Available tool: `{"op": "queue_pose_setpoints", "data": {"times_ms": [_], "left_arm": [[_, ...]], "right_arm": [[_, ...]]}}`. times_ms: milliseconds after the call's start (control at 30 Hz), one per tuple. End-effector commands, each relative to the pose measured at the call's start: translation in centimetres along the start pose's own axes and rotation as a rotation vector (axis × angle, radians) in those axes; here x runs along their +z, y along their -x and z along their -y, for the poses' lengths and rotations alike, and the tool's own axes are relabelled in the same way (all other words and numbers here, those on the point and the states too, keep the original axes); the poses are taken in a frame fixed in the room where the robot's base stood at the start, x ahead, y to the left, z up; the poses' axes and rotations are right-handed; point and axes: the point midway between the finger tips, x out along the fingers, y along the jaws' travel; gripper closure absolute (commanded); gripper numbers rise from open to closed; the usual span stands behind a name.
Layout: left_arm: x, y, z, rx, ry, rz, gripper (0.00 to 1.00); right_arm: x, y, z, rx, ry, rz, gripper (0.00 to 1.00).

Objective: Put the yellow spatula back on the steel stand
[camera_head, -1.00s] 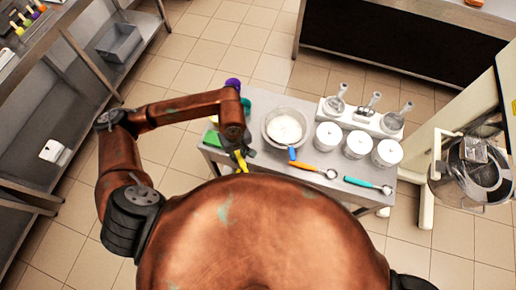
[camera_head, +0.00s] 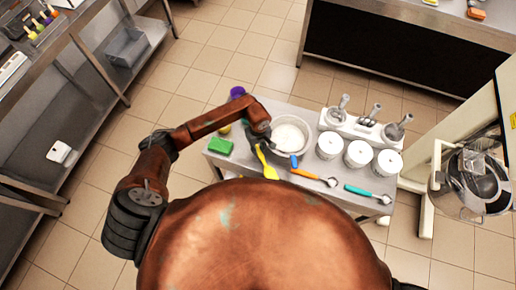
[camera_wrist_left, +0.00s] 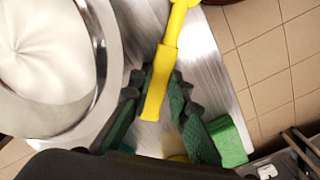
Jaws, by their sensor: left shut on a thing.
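The yellow spatula (camera_head: 267,164) is held by my left gripper (camera_head: 260,143), just left of the white-filled bowl. In the left wrist view the green-padded fingers (camera_wrist_left: 157,97) are closed on either side of the spatula's handle (camera_wrist_left: 166,60). Its far end runs out of the top of that picture. At the top left of the head view, a holder with several coloured utensils (camera_head: 38,27) stands on a steel counter; it may be the steel stand. My right gripper is not in view.
The small steel table (camera_head: 222,167) holds a bowl (camera_head: 306,142), a green block (camera_head: 219,144), white tubs (camera_head: 358,154), an orange-handled scoop (camera_head: 305,174) and a teal-handled scoop (camera_head: 358,190). A purple thing (camera_head: 237,92) is behind my forearm. Tiled floor lies between table and left counter.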

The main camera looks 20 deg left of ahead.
Motion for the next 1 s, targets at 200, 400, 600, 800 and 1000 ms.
{"op": "queue_pose_setpoints", "data": {"times_ms": [200, 400, 600, 800, 1000], "left_arm": [[-0.11, -0.73, -0.12, 0.003, 0.000, -0.002, 1.00], [-0.12, -0.90, -0.11, 0.003, -0.001, -0.002, 1.00], [-0.09, -1.04, -0.12, 0.003, -0.001, -0.002, 0.76], [-0.08, -1.02, -0.12, 0.003, -0.001, -0.002, 0.66], [-0.08, -1.00, -0.12, 0.003, -0.001, -0.002, 0.66]], "right_arm": [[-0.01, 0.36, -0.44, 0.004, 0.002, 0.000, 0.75], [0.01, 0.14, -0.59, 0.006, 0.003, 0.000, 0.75], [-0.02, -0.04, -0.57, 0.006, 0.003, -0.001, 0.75], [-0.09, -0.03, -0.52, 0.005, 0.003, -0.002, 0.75], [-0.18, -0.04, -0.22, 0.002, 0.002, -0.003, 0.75]]}}
